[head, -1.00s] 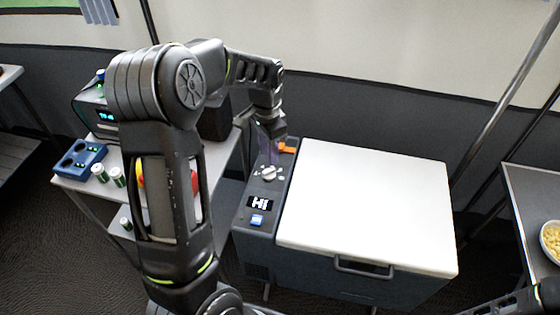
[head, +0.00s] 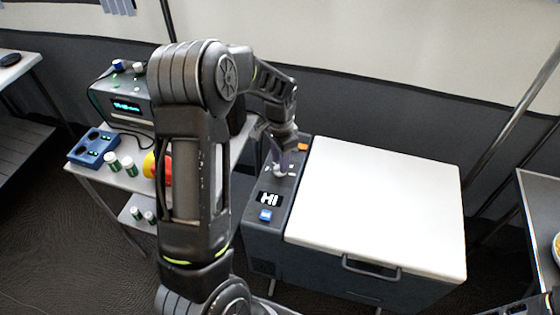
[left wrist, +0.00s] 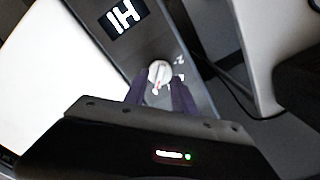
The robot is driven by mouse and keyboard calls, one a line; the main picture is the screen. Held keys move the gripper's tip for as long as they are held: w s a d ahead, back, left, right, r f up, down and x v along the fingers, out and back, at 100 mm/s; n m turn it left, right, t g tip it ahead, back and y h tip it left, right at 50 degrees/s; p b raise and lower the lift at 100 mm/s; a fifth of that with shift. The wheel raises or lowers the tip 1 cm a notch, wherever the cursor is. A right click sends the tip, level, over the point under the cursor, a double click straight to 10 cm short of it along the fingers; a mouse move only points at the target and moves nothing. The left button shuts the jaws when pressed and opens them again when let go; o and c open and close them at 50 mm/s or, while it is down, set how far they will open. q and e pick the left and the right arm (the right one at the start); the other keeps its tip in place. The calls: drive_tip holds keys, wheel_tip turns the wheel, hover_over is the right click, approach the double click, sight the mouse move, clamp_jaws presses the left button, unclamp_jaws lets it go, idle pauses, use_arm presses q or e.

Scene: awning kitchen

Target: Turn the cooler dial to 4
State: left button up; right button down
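The cooler (head: 375,205) is a dark box with a white lid. Its dial (head: 281,171) is a small white knob on the control strip left of the lid. My left gripper (head: 284,150) is over the dial from behind and partly covers it. Contact cannot be told. The dial's numbers are mostly hidden or blurred. My right gripper is out of view.
A side table at left holds a blue device (head: 92,148) and several small bottles. Another table (head: 540,205) stands at right.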

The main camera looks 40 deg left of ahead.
use_arm(q)
drive_tip(key=shift+f, duration=0.55)
drive_tip(key=shift+c, duration=0.2)
clamp_jaws()
